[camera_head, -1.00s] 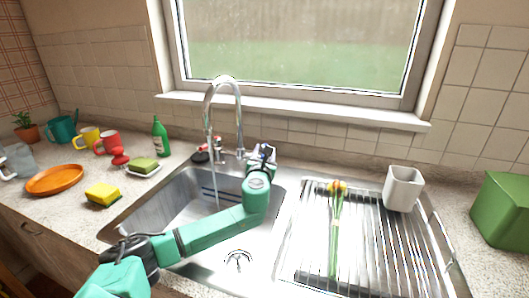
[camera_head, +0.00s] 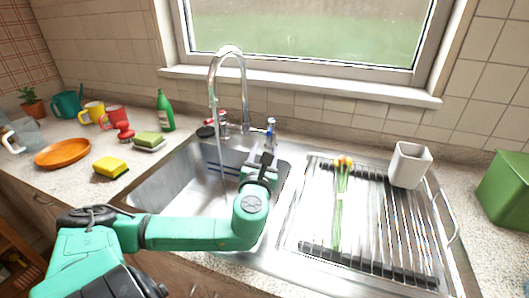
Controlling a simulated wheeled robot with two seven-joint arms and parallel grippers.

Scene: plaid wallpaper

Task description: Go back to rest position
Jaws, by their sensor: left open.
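My left arm comes in from the lower left and reaches over the sink. My left gripper (camera_head: 265,159) is open over the back right part of the sink basin (camera_head: 165,196), with nothing seen between its fingers. The chrome faucet (camera_head: 243,90) arches behind it, and a thin stream of water falls from the spout into the basin. My right gripper is not in view.
Yellow flowers (camera_head: 341,205) lie on the drying rack (camera_head: 385,225), beside a white cup (camera_head: 409,164). A green box (camera_head: 508,192) stands at the right. A green bottle (camera_head: 164,111), yellow sponge (camera_head: 110,168), orange plate (camera_head: 62,153) and several mugs stand on the left counter.

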